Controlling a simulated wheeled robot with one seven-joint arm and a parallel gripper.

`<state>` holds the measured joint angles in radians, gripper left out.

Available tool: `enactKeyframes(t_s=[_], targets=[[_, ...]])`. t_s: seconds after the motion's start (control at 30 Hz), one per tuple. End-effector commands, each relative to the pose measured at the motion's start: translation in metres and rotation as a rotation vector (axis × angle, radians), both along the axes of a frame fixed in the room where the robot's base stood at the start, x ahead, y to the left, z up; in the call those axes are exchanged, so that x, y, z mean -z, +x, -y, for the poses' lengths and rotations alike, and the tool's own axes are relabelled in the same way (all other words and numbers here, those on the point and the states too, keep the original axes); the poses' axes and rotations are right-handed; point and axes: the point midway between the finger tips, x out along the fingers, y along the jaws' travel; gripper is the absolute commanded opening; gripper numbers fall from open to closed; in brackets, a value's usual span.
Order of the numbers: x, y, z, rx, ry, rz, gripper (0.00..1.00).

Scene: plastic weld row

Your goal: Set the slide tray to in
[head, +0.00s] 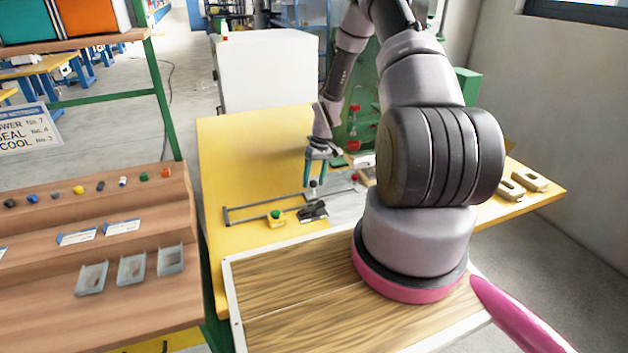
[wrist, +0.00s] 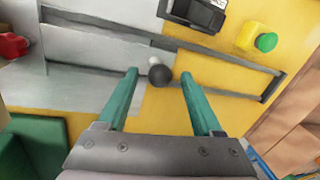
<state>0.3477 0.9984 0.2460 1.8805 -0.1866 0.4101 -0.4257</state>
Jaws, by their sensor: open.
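The slide tray (head: 346,206) is a flat grey plate between dark rails on the yellow bench. In the head view it sits toward the right part of the rails, partly hidden by my arm. In the wrist view the tray (wrist: 85,48) fills the left part, and the rails run on to the right over bare yellow. A dark round knob (wrist: 160,75) with a white part beside it stands at the tray's edge. My gripper (head: 315,178) is open, its teal fingers pointing down. In the wrist view my gripper's fingertips (wrist: 158,78) lie on either side of the knob, with gaps.
A yellow box with a green button (head: 276,217) and a black device (head: 313,211) lie close in front of the rails. A red object (wrist: 14,46) and a green block (wrist: 38,142) are near. Left yellow bench surface (head: 245,165) is clear.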

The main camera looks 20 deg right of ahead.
Motion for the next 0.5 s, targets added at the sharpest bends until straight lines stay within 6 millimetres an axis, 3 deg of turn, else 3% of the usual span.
enactKeyframes(t_s=[0.17, 0.5], targets=[[-0.02, 0.002, 0.004, 0.002, -0.001, 0.004, 0.67], [-0.085, 0.004, 0.017, 0.001, -0.001, 0.004, 0.67]])
